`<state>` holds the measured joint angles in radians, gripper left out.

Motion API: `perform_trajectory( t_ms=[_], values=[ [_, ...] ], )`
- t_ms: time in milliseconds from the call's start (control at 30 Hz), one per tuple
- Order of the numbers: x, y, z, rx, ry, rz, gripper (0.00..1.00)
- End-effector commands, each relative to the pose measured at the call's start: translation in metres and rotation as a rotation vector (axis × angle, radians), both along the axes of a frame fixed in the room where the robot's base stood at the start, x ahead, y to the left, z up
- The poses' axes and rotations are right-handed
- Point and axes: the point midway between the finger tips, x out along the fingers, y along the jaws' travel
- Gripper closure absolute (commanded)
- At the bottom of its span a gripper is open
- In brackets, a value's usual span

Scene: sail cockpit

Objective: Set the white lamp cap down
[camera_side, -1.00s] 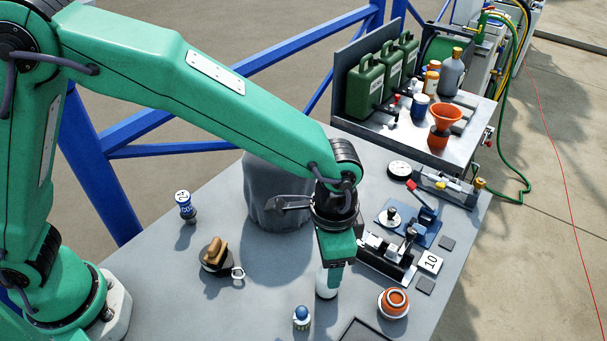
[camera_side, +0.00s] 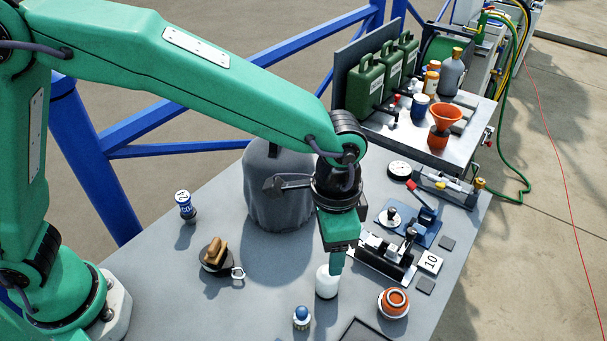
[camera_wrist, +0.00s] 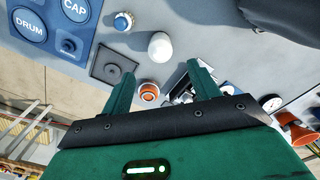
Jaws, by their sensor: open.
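The white lamp cap (camera_side: 326,284) stands on the grey table in the side view, below the tip of my gripper (camera_side: 337,262). One finger overlaps the cap's upper right edge in that view. In the wrist view the cap (camera_wrist: 161,47) shows as a white dome, beyond the fingertips and between their lines. My gripper (camera_wrist: 160,75) is open there, its two green fingers wide apart with nothing between them at the tips. Whether a finger touches the cap cannot be told.
A blue-topped knob (camera_side: 302,318) stands front left of the cap, and an orange ringed part (camera_side: 394,302) to its right. A dark square plate (camera_wrist: 112,65) lies near the front. A metal fixture (camera_side: 385,255) stands behind right. A grey covered drum (camera_side: 278,190) stands behind.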

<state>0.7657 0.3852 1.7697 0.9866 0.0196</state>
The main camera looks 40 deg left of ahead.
Motion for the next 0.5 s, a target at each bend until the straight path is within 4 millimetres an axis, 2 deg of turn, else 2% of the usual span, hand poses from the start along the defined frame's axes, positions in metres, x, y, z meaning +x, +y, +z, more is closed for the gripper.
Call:
perform_trajectory(
  t_ms=[167,267,367,500],
  values=[
    [0.003,0.009,0.007,-0.008,-0.008,0.019,0.39],
    [0.006,0.022,0.018,-0.021,-0.023,0.047,0.39],
    [0.009,0.043,0.032,-0.037,-0.042,0.088,0.39],
    [0.012,0.080,0.055,-0.066,-0.081,0.163,0.39]
  ],
)
